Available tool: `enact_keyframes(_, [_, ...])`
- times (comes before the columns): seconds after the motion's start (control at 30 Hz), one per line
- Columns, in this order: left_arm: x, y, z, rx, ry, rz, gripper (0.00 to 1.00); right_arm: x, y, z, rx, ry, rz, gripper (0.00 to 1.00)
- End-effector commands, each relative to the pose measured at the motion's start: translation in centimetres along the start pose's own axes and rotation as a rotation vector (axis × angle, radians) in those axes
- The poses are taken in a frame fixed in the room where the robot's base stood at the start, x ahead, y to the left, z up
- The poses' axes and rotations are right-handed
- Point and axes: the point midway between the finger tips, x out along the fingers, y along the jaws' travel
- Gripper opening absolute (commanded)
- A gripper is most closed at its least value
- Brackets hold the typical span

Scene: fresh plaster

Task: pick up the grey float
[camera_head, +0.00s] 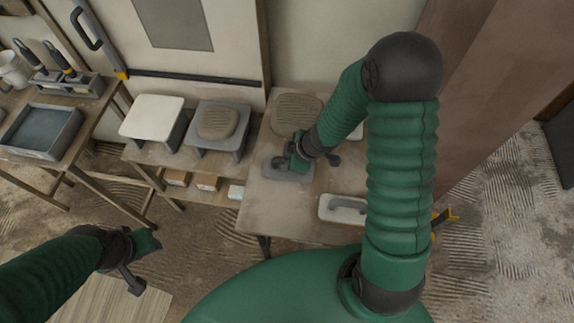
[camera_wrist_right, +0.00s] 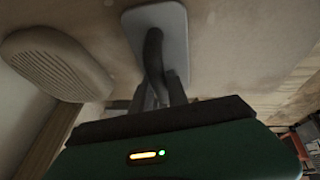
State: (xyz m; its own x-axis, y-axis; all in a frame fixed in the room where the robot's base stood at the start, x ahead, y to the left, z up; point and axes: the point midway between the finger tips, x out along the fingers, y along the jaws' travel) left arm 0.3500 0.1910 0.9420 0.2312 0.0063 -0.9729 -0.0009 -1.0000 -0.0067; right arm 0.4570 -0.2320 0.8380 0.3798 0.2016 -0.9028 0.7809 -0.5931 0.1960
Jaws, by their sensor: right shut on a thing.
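The grey float (camera_head: 275,172) is a flat grey plate with a dark handle, on the left part of the workbench in front of me. My right gripper (camera_head: 297,160) is over it, shut on its handle. In the right wrist view the float's plate (camera_wrist_right: 172,20) lies beyond the fingers (camera_wrist_right: 158,88), which close around the dark handle. The plate looks flat on or very near the bench top; a small gap cannot be told. My left gripper (camera_head: 148,243) hangs low at the left, away from the bench; its fingers are not clear.
A beige ribbed pad (camera_head: 297,112) sits behind the float on the workbench (camera_head: 265,205). A pale float with a grey handle (camera_head: 337,208) lies at the front right. Left are two stools (camera_head: 152,117), a lower shelf with blocks (camera_head: 207,183) and a grey tray (camera_head: 42,132).

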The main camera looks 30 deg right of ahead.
Motion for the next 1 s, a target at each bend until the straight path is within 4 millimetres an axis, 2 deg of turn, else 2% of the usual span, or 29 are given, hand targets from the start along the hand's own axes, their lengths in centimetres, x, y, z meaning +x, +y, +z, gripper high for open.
enact_keyframes(0.07, [0.0,0.0,0.0,-0.001,0.0,0.0,0.36,0.1,-0.3,0.2,0.002,-0.008,-0.006,0.0])
enact_keyframes(0.17, [-1.0,0.0,-0.2,-0.001,0.0,0.0,0.36,-1.0,-0.1,-0.3,0.0,-0.007,-0.006,0.0])
enact_keyframes(0.4, [-6.3,0.0,-1.5,-0.001,0.0,0.0,0.36,-6.5,1.2,-2.5,-0.001,-0.002,-0.004,0.0])
enact_keyframes(0.53, [-8.2,0.0,-1.9,-0.001,0.0,0.0,0.36,-8.5,1.6,-3.4,-0.001,-0.002,-0.004,0.0])
enact_keyframes(0.67, [-8.8,0.0,-2.1,-0.001,0.0,0.0,0.36,-9.2,1.8,-3.7,-0.001,-0.002,-0.004,0.0])
enact_keyframes(0.9, [-8.6,0.0,-2.0,-0.001,0.0,0.0,0.36,-9.0,1.8,-3.7,-0.001,-0.002,-0.004,0.0])
enact_keyframes(0.93, [-8.6,0.0,-2.0,-0.001,0.0,0.0,0.36,-9.0,1.8,-3.7,-0.001,-0.001,-0.004,0.18])
enact_keyframes(1.0, [-8.6,0.0,-2.0,-0.001,0.0,0.0,0.36,-9.0,1.8,-3.7,-0.001,-0.001,-0.004,0.09])
